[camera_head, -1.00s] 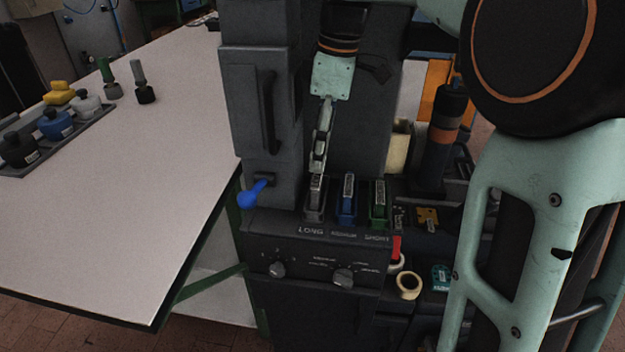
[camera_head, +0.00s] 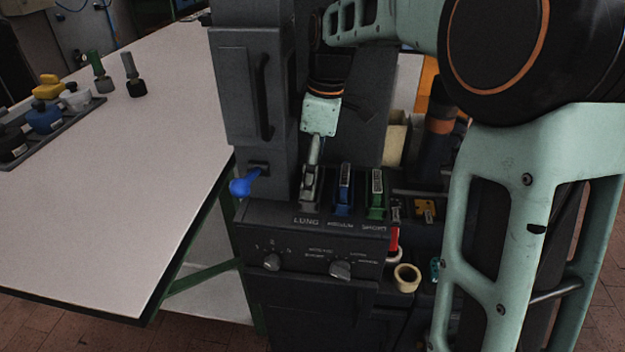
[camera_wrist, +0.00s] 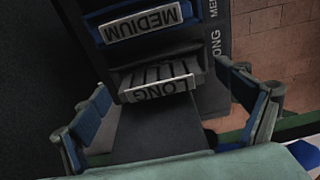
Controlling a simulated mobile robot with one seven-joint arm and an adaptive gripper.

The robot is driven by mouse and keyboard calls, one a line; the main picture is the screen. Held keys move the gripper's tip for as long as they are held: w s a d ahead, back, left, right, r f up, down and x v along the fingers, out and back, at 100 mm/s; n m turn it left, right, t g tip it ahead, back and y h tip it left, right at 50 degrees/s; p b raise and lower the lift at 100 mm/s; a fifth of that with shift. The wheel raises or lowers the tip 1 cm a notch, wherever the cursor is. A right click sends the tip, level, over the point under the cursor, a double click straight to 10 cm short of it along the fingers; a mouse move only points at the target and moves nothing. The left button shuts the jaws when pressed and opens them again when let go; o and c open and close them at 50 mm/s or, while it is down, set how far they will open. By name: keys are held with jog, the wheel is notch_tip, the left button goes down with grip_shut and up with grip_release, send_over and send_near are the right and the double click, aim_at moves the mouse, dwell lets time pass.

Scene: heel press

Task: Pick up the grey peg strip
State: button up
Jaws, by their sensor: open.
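The grey peg strip (camera_wrist: 158,86) stands in the slot marked LONG, its labelled end facing up in the wrist view. My gripper (camera_wrist: 165,82) is open, with one blue-padded finger on either side of the strip. Gaps show between the fingers and the strip, and I see no contact.
The blue MEDIUM strip (camera_head: 344,188) and green SHORT strip (camera_head: 376,192) stand close to the right. A blue-knobbed lever (camera_head: 243,186) sticks out at the left. A knob panel (camera_head: 310,250) lies below. The white table (camera_head: 120,190) is largely clear.

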jog(key=c, duration=1.2)
jog(key=shift+c, duration=0.2)
